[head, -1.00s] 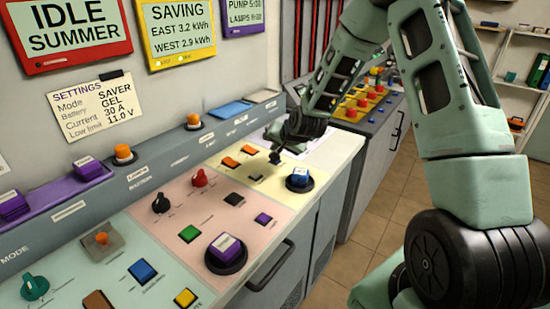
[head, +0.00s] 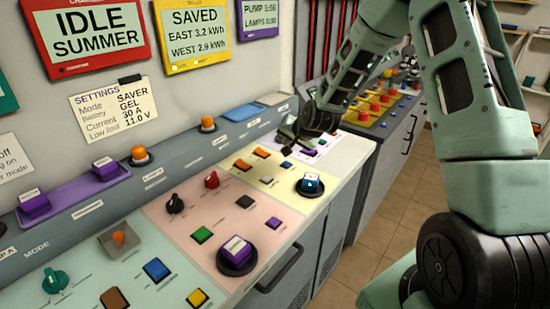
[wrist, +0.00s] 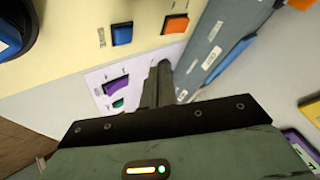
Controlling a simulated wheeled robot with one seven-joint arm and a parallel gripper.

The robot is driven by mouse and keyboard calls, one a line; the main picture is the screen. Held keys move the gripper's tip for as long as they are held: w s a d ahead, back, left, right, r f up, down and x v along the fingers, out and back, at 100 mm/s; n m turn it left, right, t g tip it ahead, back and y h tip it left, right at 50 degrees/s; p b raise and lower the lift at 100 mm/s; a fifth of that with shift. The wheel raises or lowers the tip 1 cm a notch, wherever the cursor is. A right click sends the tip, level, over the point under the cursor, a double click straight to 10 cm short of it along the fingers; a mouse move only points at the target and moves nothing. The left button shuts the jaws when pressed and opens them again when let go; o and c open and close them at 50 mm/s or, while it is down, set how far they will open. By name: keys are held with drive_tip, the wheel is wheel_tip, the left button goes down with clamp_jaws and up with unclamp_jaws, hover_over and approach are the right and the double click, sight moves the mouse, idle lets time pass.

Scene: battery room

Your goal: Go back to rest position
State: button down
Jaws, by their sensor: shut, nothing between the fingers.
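My gripper (head: 290,138) hangs above the far end of the sloping control desk (head: 345,150), over its white panel section. In the wrist view my gripper (wrist: 160,75) points at the desk with its fingers together and nothing between them. The fingers partly cover the white panel (wrist: 108,75), where a purple button (wrist: 116,86) and a teal button show. A blue button (wrist: 122,33) and an orange button (wrist: 176,24) sit on the cream section, apart from the fingers.
A raised ledge (head: 180,162) with orange knobs and purple blocks runs along the wall. Screens hang above; the yellow one (head: 192,35) reads SAVED. A round blue-topped knob (head: 310,184) stands near the front edge. Tiled floor (head: 385,230) lies free at right.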

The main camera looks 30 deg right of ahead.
drive_tip(key=s+a+r+n+g+y, duration=0.1)
drive_tip(key=s+a+r+n+g, duration=0.15)
drive_tip(key=s+a, duration=0.4)
drive_tip(key=s+a+r+n+g+y, duration=0.1)
drive_tip(key=s+a+n, duration=0.3)
drive_tip(key=a, duration=0.6)
drive_tip(key=s+a+r+n+g+y, duration=0.1)
drive_tip(key=s+a+r+n+g, duration=0.15)
drive_tip(key=s+a, duration=0.45)
drive_tip(key=s+a+r+n+g+h, duration=0.1)
drive_tip(key=s+n, duration=0.3)
drive_tip(key=s, duration=0.6)
drive_tip(key=s+a+r+n+g, duration=0.2)
drive_tip(key=s+a+n, duration=0.2)
drive_tip(key=s, duration=0.6)
drive_tip(key=shift+s+n+h, duration=0.3)
drive_tip(key=shift+s+h, duration=0.05)
drive_tip(key=shift+h, duration=0.05)
